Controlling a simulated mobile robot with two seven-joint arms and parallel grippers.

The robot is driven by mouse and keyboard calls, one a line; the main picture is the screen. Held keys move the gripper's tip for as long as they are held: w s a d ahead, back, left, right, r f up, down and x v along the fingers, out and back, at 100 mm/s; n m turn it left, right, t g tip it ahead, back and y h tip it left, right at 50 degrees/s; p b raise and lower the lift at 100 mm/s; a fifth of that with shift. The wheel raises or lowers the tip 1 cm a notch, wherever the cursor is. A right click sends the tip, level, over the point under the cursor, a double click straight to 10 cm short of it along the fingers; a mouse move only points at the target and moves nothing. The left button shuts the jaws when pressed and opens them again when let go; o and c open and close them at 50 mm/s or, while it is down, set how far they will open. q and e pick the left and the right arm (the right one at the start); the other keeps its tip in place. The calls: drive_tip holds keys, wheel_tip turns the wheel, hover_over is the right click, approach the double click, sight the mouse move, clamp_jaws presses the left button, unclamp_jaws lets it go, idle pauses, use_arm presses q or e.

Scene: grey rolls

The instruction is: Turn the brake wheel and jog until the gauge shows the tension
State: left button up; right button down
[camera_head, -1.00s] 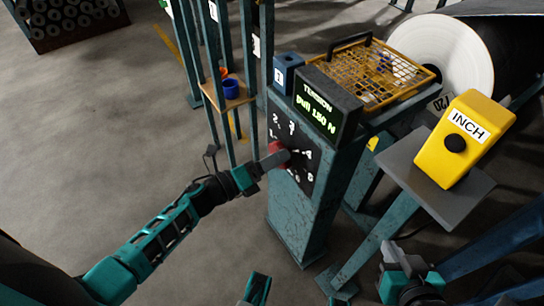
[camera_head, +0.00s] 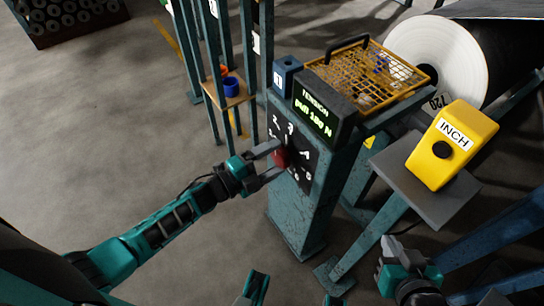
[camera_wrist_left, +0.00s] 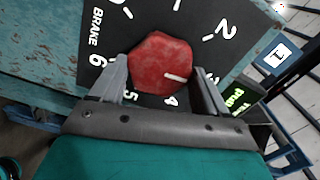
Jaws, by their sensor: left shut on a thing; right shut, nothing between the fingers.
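The red brake wheel (camera_head: 280,157) sits on the black dial plate (camera_head: 301,172) of the teal post. In the left wrist view the wheel (camera_wrist_left: 161,62) has a short white mark pointing right, towards the finger covering part of the scale. My left gripper (camera_head: 271,163) is shut on the wheel, one finger on each side. The tension gauge (camera_head: 321,112) above has lit green text, "pull" and a value in N, with blurred digits. The yellow INCH box (camera_head: 451,146) with its black button (camera_head: 442,149) stands at the right. My right gripper (camera_head: 388,247) is shut and empty below it.
A yellow wire basket (camera_head: 372,75) lies behind the gauge, with a large white-ended roll (camera_head: 440,62) beyond. A small blue box (camera_head: 286,73) adjoins the gauge. A rack with a blue cup (camera_head: 231,88) stands left.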

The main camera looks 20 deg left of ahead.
use_arm(q)
drive_tip(key=shift+n, duration=0.6)
drive_tip(key=o, duration=1)
drive_tip(key=shift+o, duration=0.2)
drive_tip(key=p+v, duration=0.1)
drive_tip(key=v, duration=1.2)
drive_tip(key=shift+p, duration=0.4)
